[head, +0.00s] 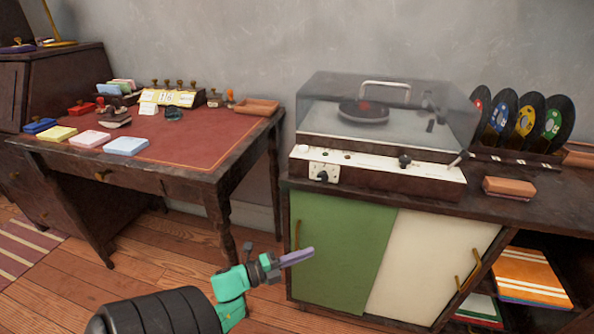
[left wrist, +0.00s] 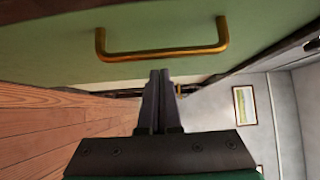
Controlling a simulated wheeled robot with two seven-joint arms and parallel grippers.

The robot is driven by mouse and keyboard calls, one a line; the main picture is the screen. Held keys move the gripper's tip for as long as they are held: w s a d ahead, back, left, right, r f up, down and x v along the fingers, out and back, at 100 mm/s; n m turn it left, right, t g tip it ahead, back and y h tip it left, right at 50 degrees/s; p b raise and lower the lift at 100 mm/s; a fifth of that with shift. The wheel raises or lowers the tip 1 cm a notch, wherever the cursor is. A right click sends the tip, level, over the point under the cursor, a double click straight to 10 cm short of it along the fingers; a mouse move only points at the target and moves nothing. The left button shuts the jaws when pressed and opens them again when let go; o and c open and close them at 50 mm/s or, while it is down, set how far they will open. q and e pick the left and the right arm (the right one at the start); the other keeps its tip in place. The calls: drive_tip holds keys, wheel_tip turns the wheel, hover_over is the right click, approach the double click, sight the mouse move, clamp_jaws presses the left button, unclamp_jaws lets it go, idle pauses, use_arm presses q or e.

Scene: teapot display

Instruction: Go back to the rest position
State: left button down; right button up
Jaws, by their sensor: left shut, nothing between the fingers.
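My left gripper (head: 300,256) is in front of the cabinet's green door (head: 340,250), low in the head view. In the left wrist view my left gripper (left wrist: 159,76) shows its two dark fingers together, with nothing between them. The brass handle (left wrist: 162,52) of the green door is just beyond the fingertips in that view, and the fingers are not around it. My right gripper is not in view.
A desk (head: 180,175) with stamps and coloured pads stands at the left. The cabinet's cream door (head: 425,260) is beside the green one. Wooden floor (head: 170,255) lies open between.

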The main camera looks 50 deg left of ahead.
use_arm(q)
drive_tip(key=v, duration=0.9)
drive_tip(key=shift+s+p, duration=0.45)
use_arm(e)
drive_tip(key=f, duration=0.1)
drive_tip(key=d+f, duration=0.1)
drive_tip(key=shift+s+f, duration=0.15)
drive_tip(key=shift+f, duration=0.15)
use_arm(q)
drive_tip(key=shift+d+r, duration=0.1)
